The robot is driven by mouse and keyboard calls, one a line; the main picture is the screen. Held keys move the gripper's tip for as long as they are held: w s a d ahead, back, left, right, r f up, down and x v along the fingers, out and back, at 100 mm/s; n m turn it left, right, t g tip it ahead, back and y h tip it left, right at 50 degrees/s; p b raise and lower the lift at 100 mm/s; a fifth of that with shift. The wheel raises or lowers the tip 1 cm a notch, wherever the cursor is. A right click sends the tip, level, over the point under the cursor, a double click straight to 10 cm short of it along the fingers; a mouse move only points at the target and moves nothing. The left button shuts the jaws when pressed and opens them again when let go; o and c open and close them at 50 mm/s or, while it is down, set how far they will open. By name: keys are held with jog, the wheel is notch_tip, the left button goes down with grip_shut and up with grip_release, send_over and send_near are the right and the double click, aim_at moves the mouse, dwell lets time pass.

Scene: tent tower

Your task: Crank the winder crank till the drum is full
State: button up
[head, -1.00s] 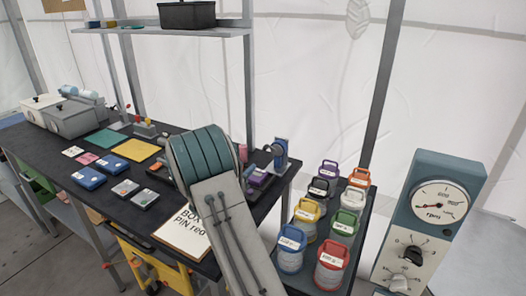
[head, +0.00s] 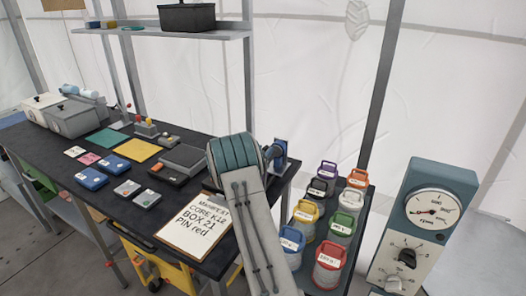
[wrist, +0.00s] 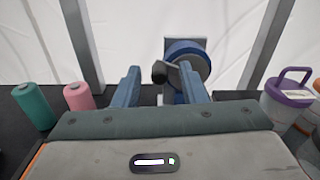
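The winder (head: 281,148) stands at the right end of the dark workbench, mostly hidden behind my arm in the head view. In the wrist view it shows as a blue drum (wrist: 188,52) on a grey-blue stand. The winder crank (wrist: 160,72) has a dark knob that points towards me. My gripper (wrist: 160,78) is open, with one finger on each side of the knob in the picture. I cannot tell how far the knob lies beyond the fingertips. How full the drum is cannot be made out.
A teal spool (wrist: 33,106) and a pink spool (wrist: 78,97) stand left of my gripper. A purple-handled canister (wrist: 287,97) stands at right, among several lidded canisters in the head view. A manifest sheet (head: 196,226) lies on the bench. A dial box (head: 424,225) stands far right.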

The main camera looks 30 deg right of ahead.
grip_shut()
jog(key=shift+m+b, duration=0.3)
jog(key=shift+b, duration=0.6)
jog(key=m+b, duration=0.2)
jog(key=b, duration=0.3)
jog(key=shift+s+d, duration=0.1)
jog(key=shift+s, duration=0.1)
jog(key=m+b, duration=0.1)
jog(key=b, duration=0.1)
jog(key=r+m+b, duration=0.1)
jog(key=b, duration=0.2)
jog(key=shift+s+d, duration=0.15)
jog(key=shift+s, duration=0.05)
jog(key=shift+s+r+m+b, duration=0.2)
jog(key=shift+m+b, duration=0.6)
jog(key=shift+b, duration=0.4)
jog(key=shift+d+r+b, duration=0.1)
jog(key=shift+r+b, duration=0.1)
jog(key=shift+b, duration=0.1)
